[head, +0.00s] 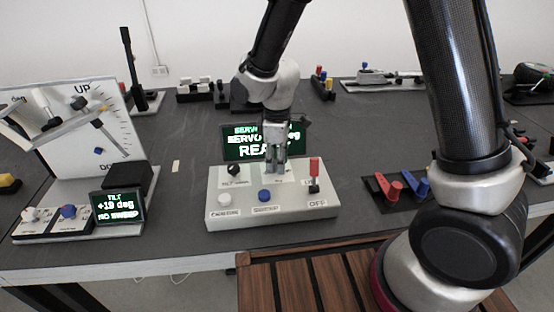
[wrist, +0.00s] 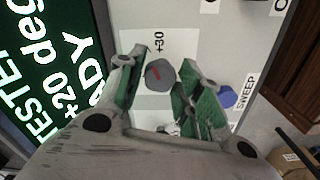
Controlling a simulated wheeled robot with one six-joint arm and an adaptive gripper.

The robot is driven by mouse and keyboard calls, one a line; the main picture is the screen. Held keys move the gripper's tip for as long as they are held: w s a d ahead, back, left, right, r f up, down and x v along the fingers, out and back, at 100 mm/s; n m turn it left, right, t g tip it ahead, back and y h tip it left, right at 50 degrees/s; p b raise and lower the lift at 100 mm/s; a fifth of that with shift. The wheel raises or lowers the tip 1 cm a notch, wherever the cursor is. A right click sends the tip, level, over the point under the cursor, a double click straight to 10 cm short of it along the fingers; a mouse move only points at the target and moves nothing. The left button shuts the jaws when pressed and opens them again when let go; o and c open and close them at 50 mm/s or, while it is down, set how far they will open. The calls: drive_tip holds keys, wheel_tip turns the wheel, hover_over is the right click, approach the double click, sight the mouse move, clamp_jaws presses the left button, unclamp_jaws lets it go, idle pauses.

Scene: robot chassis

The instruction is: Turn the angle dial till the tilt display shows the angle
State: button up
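The grey angle dial (wrist: 160,76) has a red pointer mark and shows in the wrist view below a "+30" label. My gripper (wrist: 163,78) is open, with one green-padded finger on each side of the dial and small gaps visible. In the head view my gripper (head: 276,170) points down over the white control box (head: 290,208) and hides the dial. The tester display (wrist: 55,65) shows "+20 deg" and "READY" in the wrist view.
The box also carries a black knob (head: 233,170), a white button (head: 224,200), a blue SWEEP button (head: 264,196) and a red-handled switch (head: 314,172) near "OFF". A tilt rig (head: 85,127) with a scale board stands at left. Red and blue levers (head: 389,186) lie right.

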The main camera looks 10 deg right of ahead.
drive_tip(key=c, duration=0.4)
drive_tip(key=shift+m, duration=0.4)
drive_tip(key=o, duration=1)
drive_tip(key=shift+r, duration=0.1)
wheel_tip(320, 180, up, 12)
drive_tip(key=shift+f, duration=0.1)
